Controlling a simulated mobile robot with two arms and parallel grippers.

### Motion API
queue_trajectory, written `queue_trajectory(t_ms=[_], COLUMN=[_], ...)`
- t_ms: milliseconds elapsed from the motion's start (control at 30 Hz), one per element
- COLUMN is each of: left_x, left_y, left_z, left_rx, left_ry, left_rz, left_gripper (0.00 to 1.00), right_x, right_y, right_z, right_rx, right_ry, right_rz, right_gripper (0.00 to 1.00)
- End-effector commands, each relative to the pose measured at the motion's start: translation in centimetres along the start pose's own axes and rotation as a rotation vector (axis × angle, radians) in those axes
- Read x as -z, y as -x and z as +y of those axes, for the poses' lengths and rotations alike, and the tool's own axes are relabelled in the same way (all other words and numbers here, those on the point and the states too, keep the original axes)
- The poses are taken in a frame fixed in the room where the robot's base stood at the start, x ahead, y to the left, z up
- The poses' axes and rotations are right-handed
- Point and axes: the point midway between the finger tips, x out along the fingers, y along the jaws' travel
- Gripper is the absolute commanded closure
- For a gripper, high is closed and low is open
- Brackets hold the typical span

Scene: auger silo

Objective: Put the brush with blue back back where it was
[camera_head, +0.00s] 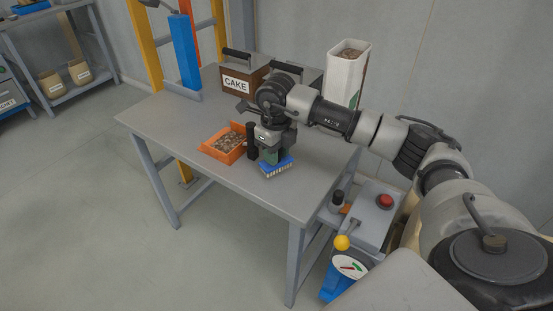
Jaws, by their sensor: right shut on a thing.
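The brush with blue back (277,166) is at the front right part of the grey table (179,127), its pale bristles facing down. My right gripper (268,149) comes down from above and is shut on the brush, around a dark green part over the blue back. I cannot tell whether the bristles touch the table top. My left gripper is not in view.
An orange tray (210,150) with brown pieces sits just left of the brush. A box labelled CAKE (236,84) and a tall white container (346,66) stand behind. A control box with a red button (385,201) stands beyond the table's right edge. The table's left part is clear.

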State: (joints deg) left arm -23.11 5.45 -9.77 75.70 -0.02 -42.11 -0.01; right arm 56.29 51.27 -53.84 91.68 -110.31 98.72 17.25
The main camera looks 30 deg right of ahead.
Motion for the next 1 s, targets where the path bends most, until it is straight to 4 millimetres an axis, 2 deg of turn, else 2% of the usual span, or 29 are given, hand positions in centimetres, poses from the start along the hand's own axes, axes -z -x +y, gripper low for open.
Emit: queue_trajectory(t_ms=[33, 133, 300, 567, 600, 733, 1000], left_x=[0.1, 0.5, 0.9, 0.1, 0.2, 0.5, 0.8], left_y=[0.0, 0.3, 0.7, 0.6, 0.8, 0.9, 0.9], left_z=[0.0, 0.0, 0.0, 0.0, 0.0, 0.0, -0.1], left_rx=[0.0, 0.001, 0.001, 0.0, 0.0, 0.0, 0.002], left_ry=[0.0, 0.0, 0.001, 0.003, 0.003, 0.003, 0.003], left_rz=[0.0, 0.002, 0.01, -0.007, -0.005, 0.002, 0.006], left_gripper=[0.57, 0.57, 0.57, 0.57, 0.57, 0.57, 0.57], right_x=[0.1, 0.1, 0.0, 0.1, 0.1, 0.1, 0.1], right_y=[-1.0, -2.2, -2.3, -2.6, -2.6, -2.6, -2.5], right_z=[0.0, 0.0, 0.0, 0.0, 0.0, 0.0, 0.0], right_rx=[-0.001, -0.001, 0.0, 0.0, 0.0, 0.0, 0.0], right_ry=[0.0, -0.001, 0.0, 0.0, 0.0, 0.0, 0.0], right_rz=[0.003, 0.001, -0.001, 0.0, 0.0, 0.001, 0.001], right_gripper=[0.91, 0.91, 0.91, 0.91, 0.62, 0.43, 0.43])
